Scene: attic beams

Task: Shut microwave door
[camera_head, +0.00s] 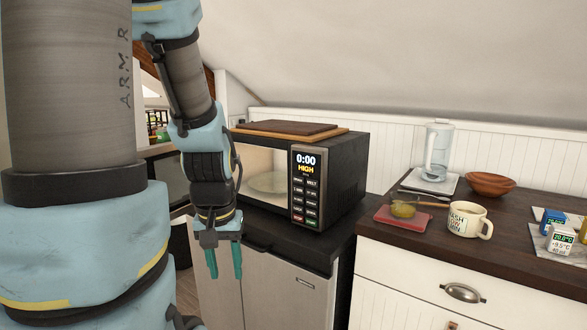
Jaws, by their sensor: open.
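The black microwave (345,180) stands on a dark counter in the middle of the view. Its front is open, and a round plate shows inside on the pale floor. A dark panel (172,178) to the left of the opening looks like its door, swung out wide; my arm hides part of it. My gripper (225,262) points down in front of the cabinet, below and left of the microwave opening. Its two teal-tipped fingers are apart with nothing between them. I cannot tell its exact distance from the door.
Brown boards (290,128) lie on top of the microwave. Cabinets stand below.

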